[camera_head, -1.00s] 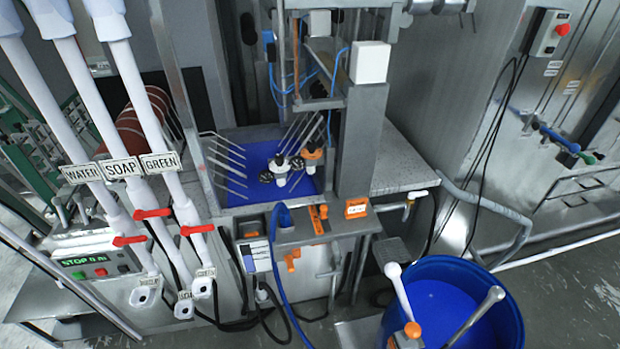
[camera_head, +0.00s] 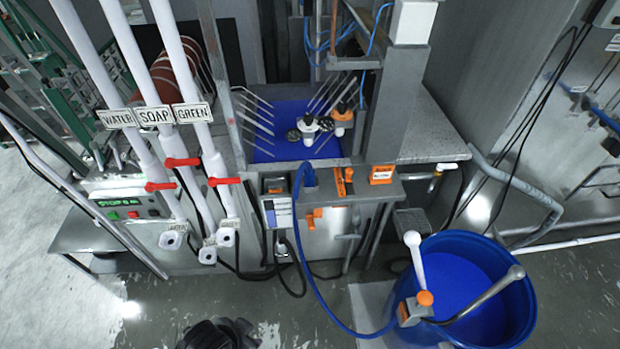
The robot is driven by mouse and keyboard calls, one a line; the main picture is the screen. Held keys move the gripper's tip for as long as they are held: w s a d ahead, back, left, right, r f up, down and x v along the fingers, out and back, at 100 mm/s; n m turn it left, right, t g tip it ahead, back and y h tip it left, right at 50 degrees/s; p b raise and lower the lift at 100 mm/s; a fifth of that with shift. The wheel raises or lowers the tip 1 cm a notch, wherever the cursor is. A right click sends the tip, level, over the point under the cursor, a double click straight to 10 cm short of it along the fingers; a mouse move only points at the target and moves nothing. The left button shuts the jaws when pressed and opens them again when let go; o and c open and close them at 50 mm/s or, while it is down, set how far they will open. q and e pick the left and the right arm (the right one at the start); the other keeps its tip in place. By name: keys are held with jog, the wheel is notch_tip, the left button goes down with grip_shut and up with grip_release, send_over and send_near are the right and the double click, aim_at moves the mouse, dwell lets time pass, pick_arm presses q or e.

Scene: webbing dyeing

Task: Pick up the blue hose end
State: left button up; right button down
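The blue hose (camera_head: 318,276) rises in an arc from the floor beside the blue barrel to the front of the metal machine. Its upper blue hose end (camera_head: 304,178) is bent over at the top of the machine's front ledge and looks seated there. Its lower end runs to the orange and grey pump fitting (camera_head: 411,309) on the barrel's rim; the exact joint is hard to see. A dark, rounded part, seemingly my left gripper (camera_head: 218,334), just enters at the bottom edge, well below and left of the hose. Its fingers cannot be made out. My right gripper is not in view.
The blue barrel (camera_head: 528,318) with blue liquid stands at the lower right. White pipes labelled WATER, SOAP and GREEN with red valve handles (camera_head: 160,186) stand at the left. A blue dye basin (camera_head: 276,118) lies behind the ledge. Floor is open at lower left.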

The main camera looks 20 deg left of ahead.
pick_arm(q)
jog(key=shift+d, duration=0.1)
dwell(0.3)
jog(key=o, duration=0.6)
jog(key=shift+c, duration=0.2)
jog(key=shift+w, duration=0.1)
